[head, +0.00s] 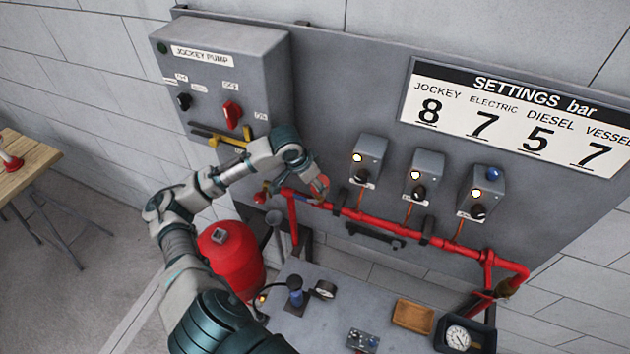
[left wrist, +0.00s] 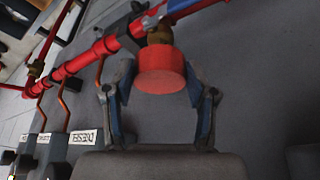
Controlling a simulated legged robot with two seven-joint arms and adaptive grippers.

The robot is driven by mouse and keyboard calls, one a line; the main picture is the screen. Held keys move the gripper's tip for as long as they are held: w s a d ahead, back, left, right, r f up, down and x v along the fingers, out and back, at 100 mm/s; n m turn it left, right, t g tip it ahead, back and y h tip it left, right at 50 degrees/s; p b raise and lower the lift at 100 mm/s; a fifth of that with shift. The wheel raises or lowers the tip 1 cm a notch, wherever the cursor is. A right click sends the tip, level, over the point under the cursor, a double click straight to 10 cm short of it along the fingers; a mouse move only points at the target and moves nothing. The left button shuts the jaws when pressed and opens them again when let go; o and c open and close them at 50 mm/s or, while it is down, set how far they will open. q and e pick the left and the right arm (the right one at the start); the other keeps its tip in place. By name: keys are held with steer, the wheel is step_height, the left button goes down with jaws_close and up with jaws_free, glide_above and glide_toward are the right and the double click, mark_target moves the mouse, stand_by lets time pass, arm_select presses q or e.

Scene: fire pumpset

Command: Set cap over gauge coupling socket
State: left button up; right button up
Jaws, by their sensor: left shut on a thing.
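The red cap (left wrist: 160,72) is between the two fingers of my left gripper (left wrist: 158,85), its flat round face toward the left wrist camera. The left gripper is shut on it. A brass socket (left wrist: 160,34) on the red pipe shows just beyond the cap, in line with it; I cannot tell whether they touch or a gap remains. In the head view my left gripper (head: 320,188) is at the left part of the pipe, with the cap small and partly hidden by the fingers. My right gripper is not in view.
The red pipe (head: 375,222) runs along the grey panel (head: 330,95) below several small switch boxes. The jockey pump box (head: 215,85) stands out above left. Below, a grey table (head: 310,318) carries a gauge (head: 325,290), a wooden tray (head: 413,316) and a dark gauge case (head: 465,335).

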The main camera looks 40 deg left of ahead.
arm_select(q)
steer(key=shift+f, duration=0.2)
stand_by(0.3)
steer(key=o, duration=1.4)
steer(key=shift+o, duration=0.2)
steer(key=v, duration=1.1)
steer(key=shift+r, duration=0.4)
steer(key=shift+s+a, duration=0.15)
